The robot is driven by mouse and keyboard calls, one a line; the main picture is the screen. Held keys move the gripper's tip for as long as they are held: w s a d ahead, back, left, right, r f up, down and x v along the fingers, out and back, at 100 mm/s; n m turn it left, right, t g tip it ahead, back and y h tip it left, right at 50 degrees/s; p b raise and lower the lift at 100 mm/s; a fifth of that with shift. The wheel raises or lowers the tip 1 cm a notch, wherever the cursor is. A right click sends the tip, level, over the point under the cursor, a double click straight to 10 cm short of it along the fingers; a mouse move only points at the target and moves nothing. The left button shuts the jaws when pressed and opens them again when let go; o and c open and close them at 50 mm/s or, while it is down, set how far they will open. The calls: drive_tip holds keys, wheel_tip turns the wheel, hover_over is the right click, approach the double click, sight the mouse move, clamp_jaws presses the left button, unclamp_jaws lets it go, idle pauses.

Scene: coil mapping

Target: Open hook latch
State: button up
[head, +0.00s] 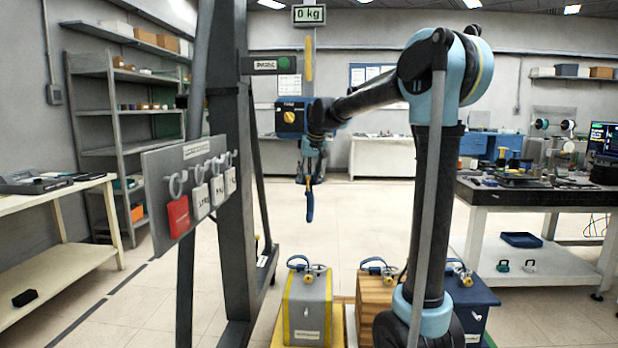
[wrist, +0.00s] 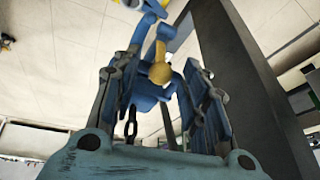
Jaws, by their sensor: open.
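My gripper (wrist: 163,64) is open in the wrist view, its two blue-grey fingers on either side of a blue hook (wrist: 150,97) with a rounded yellow latch (wrist: 160,72). I cannot tell whether a finger touches the latch, or whether the latch is shut. A dark chain (wrist: 131,124) shows beside the hook.
A 0 kg display (head: 309,15) hangs above. Below stand a grey-yellow load box (head: 307,310), a wooden one (head: 375,300) and a blue one (head: 475,295).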

clamp_jaws()
drive_tip(key=shift+w+r, duration=1.15)
drive_tip(key=shift+w, duration=0.2)
unclamp_jaws()
drive_tip(key=shift+w+d+f, duration=0.1)
drive_tip(key=shift+w+f, duration=0.05)
drive_tip(key=shift+s+d+r, duration=0.25)
drive_tip(key=shift+s+r, duration=0.1)
drive_tip(key=shift+r, duration=0.2)
drive_tip(key=s+d, duration=0.4)
drive_tip(key=s, duration=0.6)
drive_tip(key=shift+s+d, duration=0.35)
drive_tip(key=shift+d, duration=0.05)
